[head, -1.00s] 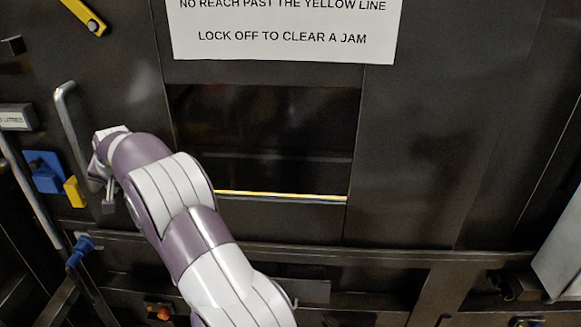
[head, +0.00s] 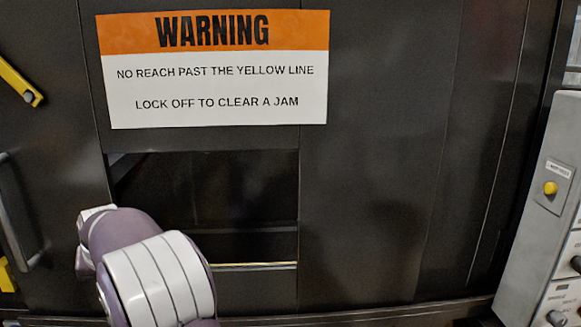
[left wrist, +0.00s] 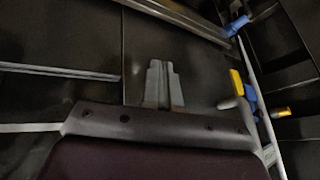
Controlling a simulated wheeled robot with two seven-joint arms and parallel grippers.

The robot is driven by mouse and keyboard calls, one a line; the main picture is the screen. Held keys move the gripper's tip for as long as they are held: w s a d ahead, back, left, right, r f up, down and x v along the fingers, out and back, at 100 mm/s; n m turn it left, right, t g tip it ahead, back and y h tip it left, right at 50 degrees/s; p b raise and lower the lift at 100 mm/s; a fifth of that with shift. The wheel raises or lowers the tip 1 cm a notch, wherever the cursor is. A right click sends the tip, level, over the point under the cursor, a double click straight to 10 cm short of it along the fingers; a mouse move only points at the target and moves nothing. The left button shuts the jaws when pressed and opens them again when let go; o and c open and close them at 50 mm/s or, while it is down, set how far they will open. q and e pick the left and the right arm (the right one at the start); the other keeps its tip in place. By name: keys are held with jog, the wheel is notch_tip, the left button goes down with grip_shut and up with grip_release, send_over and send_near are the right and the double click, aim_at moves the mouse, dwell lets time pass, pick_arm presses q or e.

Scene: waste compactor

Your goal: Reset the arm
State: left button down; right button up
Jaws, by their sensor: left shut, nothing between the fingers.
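My left arm, white and purple, rises from the bottom of the head view in front of the dark compactor front. Its gripper (head: 84,258) is mostly hidden behind the wrist there, at the lower left of the dark opening (head: 205,200). In the left wrist view the gripper's grey fingers (left wrist: 162,86) are together and empty. They point toward dark metal panels, and nothing is seen touching them. My right gripper is not in view.
A warning sign (head: 213,98) hangs above the opening, which has a yellow line (head: 250,265) along its lower edge. A vertical handle (head: 14,220) is left of the arm. A grey control panel (head: 545,225) with a yellow button (head: 550,188) stands at right.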

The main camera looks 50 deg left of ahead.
pick_arm(q)
jog(key=w+d+f+m+t+h, duration=0.15)
jog(key=w+d+f, duration=0.25)
jog(key=w+d, duration=0.4)
jog(key=w+d+f+m+h, duration=0.1)
jog(key=w+d+f+m, duration=0.1)
jog(key=w+d+f, duration=0.45)
jog(key=w+d+f+m+t+h, duration=0.1)
jog(key=w+d+f+m+h, duration=0.15)
jog(key=w+d, duration=0.75)
jog(key=d+f+m, duration=0.2)
jog(key=d+m, duration=0.2)
jog(key=d, duration=0.8)
jog(key=d+f+m+h+b, duration=0.1)
jog(key=d+m, duration=0.3)
jog(key=d, duration=0.9)
jog(key=shift+d+f+g+b, duration=0.3)
jog(key=shift+f+g, duration=0.05)
jog(key=shift+f, duration=0.5)
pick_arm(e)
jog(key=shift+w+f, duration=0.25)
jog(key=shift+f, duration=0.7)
pick_arm(q)
jog(key=shift+s, duration=0.15)
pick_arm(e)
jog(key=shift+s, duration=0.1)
